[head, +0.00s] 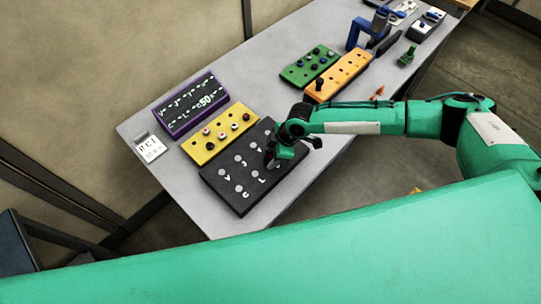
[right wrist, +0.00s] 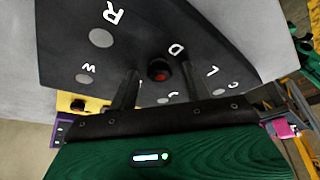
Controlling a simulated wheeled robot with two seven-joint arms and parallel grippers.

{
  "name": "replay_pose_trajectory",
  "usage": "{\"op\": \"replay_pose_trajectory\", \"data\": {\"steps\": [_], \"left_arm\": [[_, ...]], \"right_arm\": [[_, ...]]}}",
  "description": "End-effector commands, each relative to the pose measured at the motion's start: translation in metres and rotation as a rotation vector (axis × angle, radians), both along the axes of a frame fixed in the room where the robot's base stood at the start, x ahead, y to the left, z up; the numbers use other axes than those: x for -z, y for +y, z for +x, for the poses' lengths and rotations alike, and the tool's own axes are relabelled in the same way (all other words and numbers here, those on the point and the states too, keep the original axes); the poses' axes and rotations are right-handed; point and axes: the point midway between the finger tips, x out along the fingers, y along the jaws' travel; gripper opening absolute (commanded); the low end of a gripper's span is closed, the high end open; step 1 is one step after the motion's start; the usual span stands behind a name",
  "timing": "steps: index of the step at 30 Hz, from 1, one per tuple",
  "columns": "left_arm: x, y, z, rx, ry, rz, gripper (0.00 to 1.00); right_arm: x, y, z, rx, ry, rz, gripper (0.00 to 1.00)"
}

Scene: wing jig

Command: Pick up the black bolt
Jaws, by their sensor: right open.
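My right gripper (head: 284,153) is open over the right part of the black lettered board (head: 236,196). In the right wrist view its two fingers (right wrist: 160,82) stand apart. A small dark round piece with a red middle (right wrist: 158,69) shows between them, at the black board (right wrist: 145,30); I cannot tell how far it is from the fingers or whether it is the black bolt. A black upright peg (head: 319,84) stands at the near-left end of the orange board (head: 345,76). My left gripper is not in view.
A yellow board (head: 205,152) with several knobs and a purple-framed display (head: 189,105) lie beside the black board. A green board (head: 297,75) is farther back, with a blue device (head: 355,33) beyond. Bare grey table (head: 262,82) lies between the groups.

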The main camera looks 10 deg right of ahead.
Motion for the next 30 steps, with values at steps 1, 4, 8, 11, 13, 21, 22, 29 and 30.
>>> {"op": "replay_pose_trajectory", "data": {"steps": [1, 4, 8, 11, 13, 21, 22, 29, 30], "left_arm": [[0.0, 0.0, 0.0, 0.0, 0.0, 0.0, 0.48], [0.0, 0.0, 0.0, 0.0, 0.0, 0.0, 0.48], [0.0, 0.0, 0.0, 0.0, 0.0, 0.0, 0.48], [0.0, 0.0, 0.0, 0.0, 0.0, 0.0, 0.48], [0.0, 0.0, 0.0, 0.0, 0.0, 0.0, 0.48], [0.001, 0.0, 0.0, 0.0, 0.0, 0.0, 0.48], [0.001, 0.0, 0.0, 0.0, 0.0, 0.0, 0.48], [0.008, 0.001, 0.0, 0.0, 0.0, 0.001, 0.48], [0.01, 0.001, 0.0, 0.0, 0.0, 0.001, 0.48]], "right_arm": [[0.001, 0.0, 0.0, 0.0, 0.0, 0.0, 0.49], [0.001, 0.0, 0.0, 0.0, 0.0, 0.0, 0.49], [0.001, 0.0, 0.0, 0.0, 0.0, 0.0, 0.35], [0.001, 0.0, 0.0, 0.0, 0.0, 0.0, 0.16], [0.0, 0.0, 0.0, 0.0, 0.0, 0.0, 0.02], [0.0, 0.0, 0.0, 0.0, 0.0, 0.0, 0.01], [-0.001, 0.0, 0.0, 0.0, 0.0, 0.0, 0.01], [-0.016, 0.0, 0.001, 0.0, -0.003, 0.002, 0.01], [-0.021, 0.0, 0.001, -0.001, -0.003, 0.002, 0.01]]}}
